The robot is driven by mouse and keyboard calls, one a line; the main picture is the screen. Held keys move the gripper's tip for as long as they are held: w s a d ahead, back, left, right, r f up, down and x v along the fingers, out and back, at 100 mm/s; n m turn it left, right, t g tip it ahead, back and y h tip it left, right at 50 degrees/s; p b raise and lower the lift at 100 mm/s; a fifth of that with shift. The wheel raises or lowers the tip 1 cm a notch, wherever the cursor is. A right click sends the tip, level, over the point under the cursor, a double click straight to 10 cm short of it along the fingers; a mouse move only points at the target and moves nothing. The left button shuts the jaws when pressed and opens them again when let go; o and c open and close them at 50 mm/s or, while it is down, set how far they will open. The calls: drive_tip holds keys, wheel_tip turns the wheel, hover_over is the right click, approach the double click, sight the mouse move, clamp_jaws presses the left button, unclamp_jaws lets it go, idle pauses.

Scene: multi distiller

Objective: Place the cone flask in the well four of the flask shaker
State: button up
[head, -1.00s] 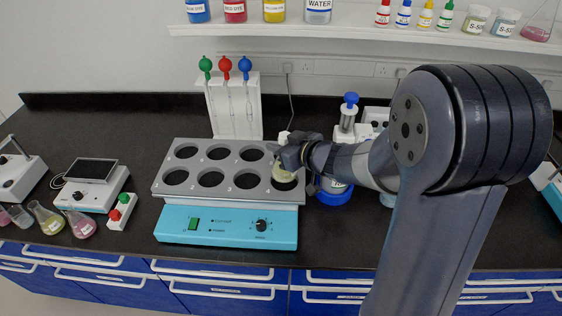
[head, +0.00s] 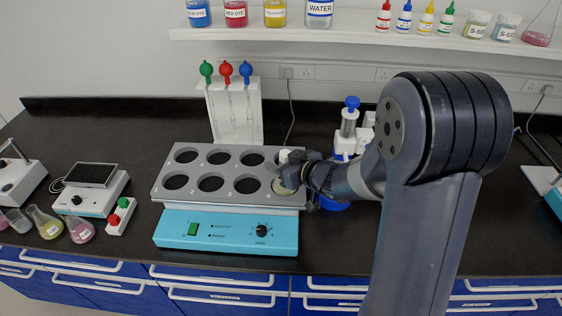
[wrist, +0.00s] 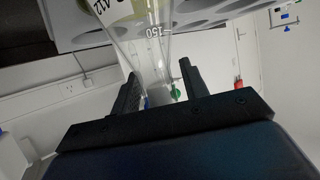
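The flask shaker (head: 238,229) is a turquoise unit with a grey plate of several round wells in two rows. The cone flask (head: 284,187) is at the front right well, its pale yellowish bottom showing there, and it looks upright. My gripper (head: 293,171) is at the flask's neck from the right and hides its upper part. In the wrist view, the clear flask (wrist: 135,40) with a "150" mark narrows between my gripper's two fingers (wrist: 160,82), which appear closed about its neck. How deep it sits is hard to see.
A white stand with green, red and blue pipettes (head: 235,112) is behind the shaker. A blue-topped dispenser (head: 348,125) stands close behind my arm. A small white device (head: 90,187) and several flasks (head: 47,222) are at left.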

drive_tip(key=shift+o, duration=0.3)
drive_tip(key=shift+r, duration=0.2)
drive_tip(key=shift+s+d+r, duration=0.1)
drive_tip(key=shift+d, duration=0.1)
drive_tip(key=v, duration=1.1)
drive_tip(key=shift+s+p, duration=0.2)
drive_tip(key=shift+p, duration=0.2)
drive_tip(key=shift+o, duration=0.4)
drive_tip(key=shift+d+r, duration=0.1)
drive_tip(key=shift+d, duration=0.05)
